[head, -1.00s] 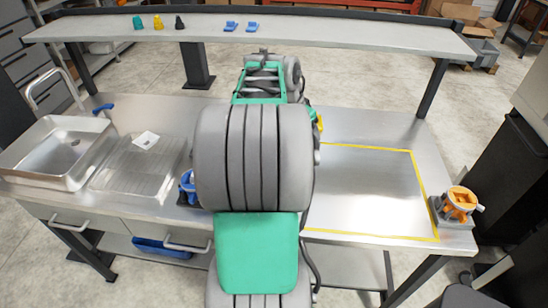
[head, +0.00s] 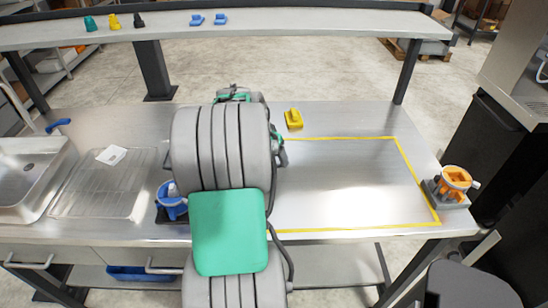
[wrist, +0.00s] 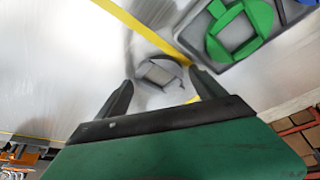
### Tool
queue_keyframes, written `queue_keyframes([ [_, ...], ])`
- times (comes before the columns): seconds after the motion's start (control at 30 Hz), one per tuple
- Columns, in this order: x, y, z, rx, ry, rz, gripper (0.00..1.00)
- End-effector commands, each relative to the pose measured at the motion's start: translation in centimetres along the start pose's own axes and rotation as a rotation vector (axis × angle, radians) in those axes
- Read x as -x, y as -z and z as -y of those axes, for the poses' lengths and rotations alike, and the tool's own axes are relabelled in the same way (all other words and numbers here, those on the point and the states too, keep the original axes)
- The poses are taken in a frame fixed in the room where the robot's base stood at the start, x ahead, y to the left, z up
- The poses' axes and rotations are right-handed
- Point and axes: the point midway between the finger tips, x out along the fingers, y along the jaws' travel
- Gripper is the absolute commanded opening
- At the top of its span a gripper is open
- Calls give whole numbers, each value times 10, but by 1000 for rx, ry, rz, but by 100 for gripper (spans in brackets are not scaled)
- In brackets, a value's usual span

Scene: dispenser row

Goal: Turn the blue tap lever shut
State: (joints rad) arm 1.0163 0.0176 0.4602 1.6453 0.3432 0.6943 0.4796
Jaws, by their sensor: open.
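The blue tap lever (head: 58,125) stands at the back right of the sink (head: 35,170), at the far left of the head view. Its exact angle is hard to read at this size. The lever is not in the wrist view. My gripper (wrist: 163,90) shows in the wrist view with its two dark fingers apart. A grey round piece with a square middle (wrist: 160,73) appears between and beyond the fingers, and I cannot tell whether they touch it. In the head view my arm hides the gripper. It is well to the right of the lever.
A blue ring fixture (head: 171,200) stands left of my arm. A yellow block (head: 293,119) lies behind the taped area (head: 345,185). An orange fixture (head: 455,182) is at the right end. A green fixture (wrist: 240,30) shows in the wrist view. A raised shelf (head: 290,30) spans the back.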

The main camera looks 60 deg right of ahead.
Motion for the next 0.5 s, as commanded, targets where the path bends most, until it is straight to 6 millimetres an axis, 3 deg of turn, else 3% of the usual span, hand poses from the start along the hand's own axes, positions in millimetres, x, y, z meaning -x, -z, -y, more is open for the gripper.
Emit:
queue_keyframes([
  [0.23,-4,1,-1,-2,0,-2,79],
  [0.5,-4,1,-1,-3,0,-1,57],
])
